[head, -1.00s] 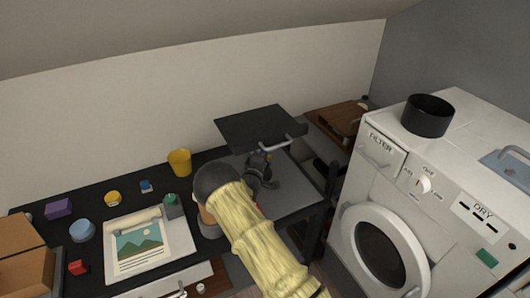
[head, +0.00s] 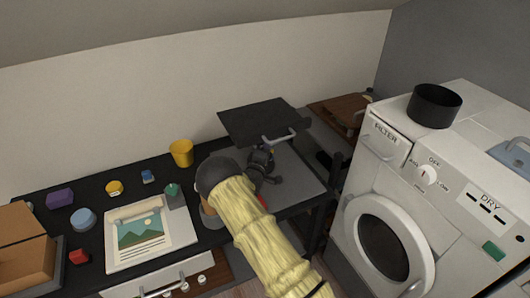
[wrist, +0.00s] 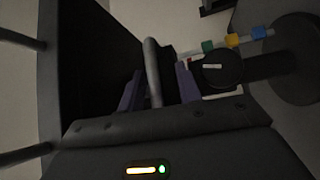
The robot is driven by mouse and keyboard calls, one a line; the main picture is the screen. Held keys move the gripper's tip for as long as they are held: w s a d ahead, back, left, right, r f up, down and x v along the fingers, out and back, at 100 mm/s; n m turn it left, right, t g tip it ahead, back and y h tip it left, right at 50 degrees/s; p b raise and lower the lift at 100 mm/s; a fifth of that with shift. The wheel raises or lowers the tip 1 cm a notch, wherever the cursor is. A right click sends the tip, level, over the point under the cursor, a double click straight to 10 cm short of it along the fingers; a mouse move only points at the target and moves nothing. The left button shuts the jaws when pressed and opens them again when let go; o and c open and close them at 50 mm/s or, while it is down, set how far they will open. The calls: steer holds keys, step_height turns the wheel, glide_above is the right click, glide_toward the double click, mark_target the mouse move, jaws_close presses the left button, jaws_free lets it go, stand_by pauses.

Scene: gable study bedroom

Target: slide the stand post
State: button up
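The stand has a black flat panel (head: 265,120) with a pale grey bar handle (head: 279,138) on its front edge. It stands over a grey surface (head: 297,185) at the back. My gripper (head: 264,158) is just below the handle in the head view. In the wrist view, the grey bar (wrist: 152,72) lies between my two purple-grey fingers (wrist: 160,90), with a visible gap on its right side. The fingers are apart. The black panel fills the left of the wrist view. The post under the panel is mostly hidden by my arm and gripper.
A white dryer (head: 445,185) with a black pot (head: 434,105) on top stands close at right. The black desk (head: 105,190) at left holds a yellow cup (head: 181,153), a picture sheet (head: 143,235) and several small coloured things. A wooden box (head: 340,115) stands behind.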

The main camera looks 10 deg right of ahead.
steer(key=b+v, duration=0.3)
steer(key=v, duration=1.4)
steer(key=shift+a, duration=0.2)
steer(key=shift+s+f, duration=0.1)
steer(key=s+d+r+m+g+y+p, duration=0.1)
steer(key=s+d+r+m+g+y, duration=0.1)
steer(key=s, duration=0.6)
steer(key=s+d+r+m+g+y+p, duration=0.1)
steer(key=s+d+r+m+g+y, duration=0.2)
steer(key=s, duration=0.6)
steer(key=s+d+r+m+g+y+p, duration=0.1)
steer(key=s+d+r+m+g+y, duration=0.2)
steer(key=s+r+g, duration=0.4)
steer(key=shift+s+m+g+y, duration=0.8)
steer(key=shift+s+m+g, duration=0.1)
steer(key=shift+m+g, duration=0.25)
